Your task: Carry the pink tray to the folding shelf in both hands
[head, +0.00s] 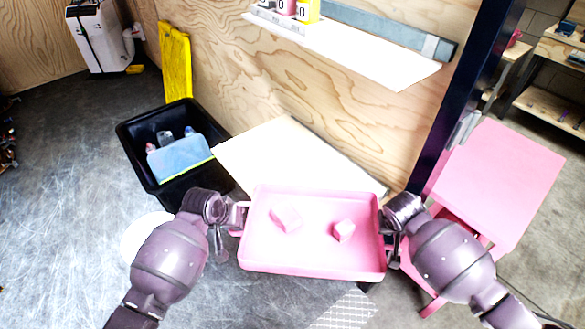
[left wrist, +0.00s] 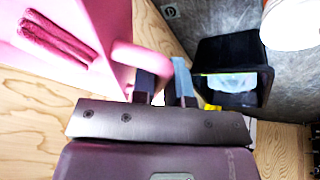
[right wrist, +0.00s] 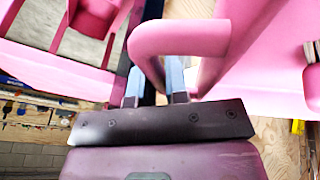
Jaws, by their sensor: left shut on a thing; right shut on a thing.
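The pink tray (head: 310,250) is held level in front of me, with two pink blocks (head: 286,218) (head: 344,230) lying apart in it. My left gripper (head: 238,217) is shut on the handle at its left end; the left wrist view shows the fingers (left wrist: 160,85) at the pink loop (left wrist: 140,58). My right gripper (head: 388,228) is shut on the right-end handle; the right wrist view shows the fingers (right wrist: 155,85) at that loop (right wrist: 180,38). A pale wooden panel, apparently the folding shelf (head: 290,152), juts from the plywood wall just beyond the tray. Its near edge is partly hidden.
A black bin (head: 135,150) with bottles and a blue item stands left of the shelf, beside a yellow folded thing (head: 175,60). An upper shelf (head: 350,48) holds small boxes. A dark post (head: 470,90) and a pink step stool or chair (head: 495,180) stand right. The panel looks bare.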

